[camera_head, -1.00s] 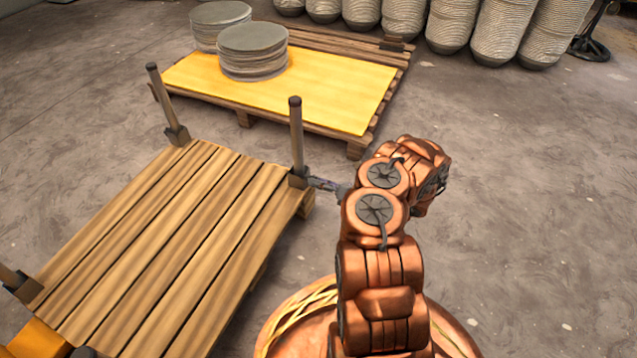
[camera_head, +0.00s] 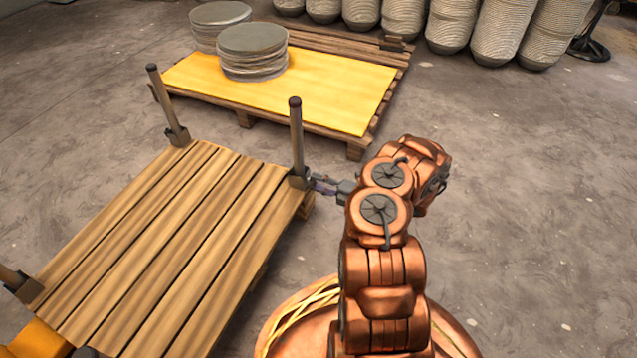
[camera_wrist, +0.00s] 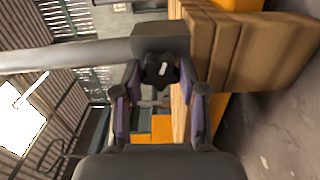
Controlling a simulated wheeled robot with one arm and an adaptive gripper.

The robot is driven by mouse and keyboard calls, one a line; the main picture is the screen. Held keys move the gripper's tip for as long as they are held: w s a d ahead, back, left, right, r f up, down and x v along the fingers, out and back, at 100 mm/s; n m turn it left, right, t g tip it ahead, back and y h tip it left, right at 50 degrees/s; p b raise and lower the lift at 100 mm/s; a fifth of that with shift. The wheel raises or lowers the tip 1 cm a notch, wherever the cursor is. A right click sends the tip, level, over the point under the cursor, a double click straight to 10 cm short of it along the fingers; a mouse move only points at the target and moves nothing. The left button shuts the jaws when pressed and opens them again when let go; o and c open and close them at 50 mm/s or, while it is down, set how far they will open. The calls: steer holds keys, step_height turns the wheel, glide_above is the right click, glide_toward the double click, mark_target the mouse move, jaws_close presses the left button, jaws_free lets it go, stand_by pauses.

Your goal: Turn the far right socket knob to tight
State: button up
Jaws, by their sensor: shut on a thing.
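The far right socket (camera_head: 298,180) sits at the far right corner of the wooden pallet and holds an upright post (camera_head: 296,135). In the wrist view the dark socket (camera_wrist: 160,38) shows with the post lying sideways across the picture. Its black lobed knob (camera_wrist: 160,70) carries a small white mark. My gripper (camera_head: 318,183) reaches the socket from the right. In the wrist view my gripper (camera_wrist: 160,78) has its two purple-sided fingers on either side of the knob, shut on it. The fingertips partly cover the knob's sides.
The wooden pallet (camera_head: 165,250) has other posts in sockets at its far left (camera_head: 168,105) and near left (camera_head: 18,282) corners. Behind it, a pallet with a yellow sheet (camera_head: 330,95) bears stacked discs (camera_head: 252,52). Floor to the right is clear.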

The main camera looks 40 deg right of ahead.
steer(key=shift+m, duration=1)
steer(key=o, duration=1.1)
steer(key=shift+o, duration=0.2)
steer(key=v, duration=1.2)
